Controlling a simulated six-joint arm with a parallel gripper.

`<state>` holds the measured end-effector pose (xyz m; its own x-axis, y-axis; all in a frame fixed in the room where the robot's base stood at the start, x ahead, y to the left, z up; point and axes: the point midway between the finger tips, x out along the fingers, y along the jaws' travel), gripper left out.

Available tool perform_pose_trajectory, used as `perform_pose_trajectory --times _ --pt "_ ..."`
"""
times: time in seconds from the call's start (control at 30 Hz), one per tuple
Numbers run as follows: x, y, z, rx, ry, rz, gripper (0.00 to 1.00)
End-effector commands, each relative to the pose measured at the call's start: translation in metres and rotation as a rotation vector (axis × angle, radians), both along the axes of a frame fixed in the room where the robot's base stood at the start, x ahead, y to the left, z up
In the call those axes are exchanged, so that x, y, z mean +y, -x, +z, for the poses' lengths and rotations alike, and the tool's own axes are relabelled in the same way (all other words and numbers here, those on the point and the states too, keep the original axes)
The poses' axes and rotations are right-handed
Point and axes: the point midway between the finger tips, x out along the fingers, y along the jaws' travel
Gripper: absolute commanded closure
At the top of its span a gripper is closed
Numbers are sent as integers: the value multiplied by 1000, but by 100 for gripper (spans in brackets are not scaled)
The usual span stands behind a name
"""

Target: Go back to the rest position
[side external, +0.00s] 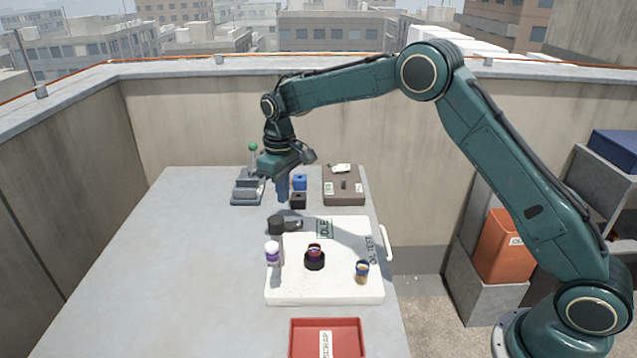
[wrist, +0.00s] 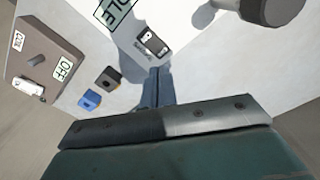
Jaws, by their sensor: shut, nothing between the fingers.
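My gripper (side external: 283,198) hangs from the arm above the far part of the grey table, pointing down. Its slim blue-grey fingers are together and hold nothing. In the wrist view the closed fingers (wrist: 155,85) show in the middle, apart from the things around them. In the side view they are just left of a blue block (side external: 300,181) and a black block (side external: 298,201), and beyond the white board (side external: 282,290).
The table's left is clear.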

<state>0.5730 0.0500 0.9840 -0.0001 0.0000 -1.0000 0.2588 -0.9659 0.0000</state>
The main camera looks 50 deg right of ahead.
Motion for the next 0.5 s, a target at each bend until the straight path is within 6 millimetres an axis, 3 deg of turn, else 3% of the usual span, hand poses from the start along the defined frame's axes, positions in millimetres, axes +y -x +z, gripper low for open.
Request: perform_pose_trajectory --times 0.5 --pt "-1 2 7 -4 0 -2 100"
